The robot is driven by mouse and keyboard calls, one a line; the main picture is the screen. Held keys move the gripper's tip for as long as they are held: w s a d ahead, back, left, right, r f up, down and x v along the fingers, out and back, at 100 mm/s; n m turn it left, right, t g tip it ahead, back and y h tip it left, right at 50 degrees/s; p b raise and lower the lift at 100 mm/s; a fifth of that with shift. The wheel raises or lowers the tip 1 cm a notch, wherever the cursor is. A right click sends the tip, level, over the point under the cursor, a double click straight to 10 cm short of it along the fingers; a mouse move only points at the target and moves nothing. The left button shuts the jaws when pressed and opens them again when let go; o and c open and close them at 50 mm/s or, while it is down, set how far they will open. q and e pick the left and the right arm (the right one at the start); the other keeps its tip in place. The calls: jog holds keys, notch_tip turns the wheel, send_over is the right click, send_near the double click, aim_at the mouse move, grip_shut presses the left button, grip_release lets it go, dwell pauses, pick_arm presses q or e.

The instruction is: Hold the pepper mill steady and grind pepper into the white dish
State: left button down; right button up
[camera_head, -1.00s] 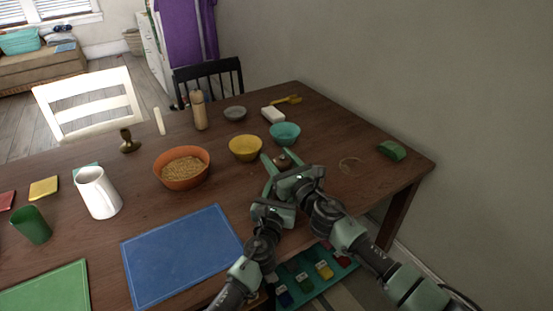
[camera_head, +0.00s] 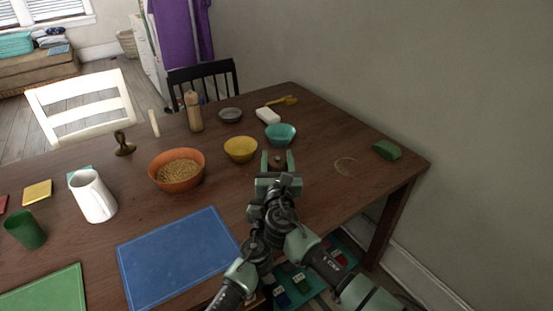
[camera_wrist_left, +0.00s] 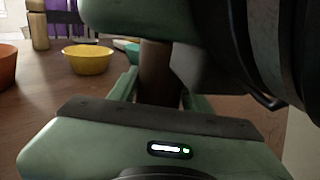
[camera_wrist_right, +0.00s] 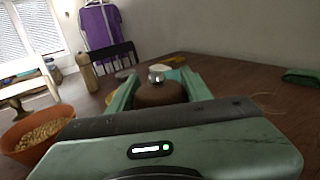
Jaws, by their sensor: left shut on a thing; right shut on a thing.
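The pepper mill (camera_wrist_right: 160,94) is dark brown with a rounded top and a silver knob. It stands between my grippers near the table's right side. My right gripper (camera_head: 277,164) is shut on its top, with a finger on each side in the right wrist view. My left gripper (camera_wrist_left: 157,92) is shut on the brown body lower down, in the left wrist view; in the head view it is mostly hidden under the right one. I cannot make out the white dish for certain; a small white rectangular thing (camera_head: 268,115) lies beyond the teal bowl (camera_head: 281,134).
A yellow bowl (camera_head: 241,149) and an orange bowl (camera_head: 177,171) of grain stand to the left. A tall wooden bottle-like thing (camera_head: 195,112) and a grey bowl (camera_head: 230,116) are farther back. The table between block and grippers is mostly clear.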

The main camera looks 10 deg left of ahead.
aim_at(277, 156)
jog(key=shift+f, duration=0.1)
jog(key=o, duration=1.4)
notch_tip(277, 156, up, 10)
jog(key=shift+r, duration=0.1)
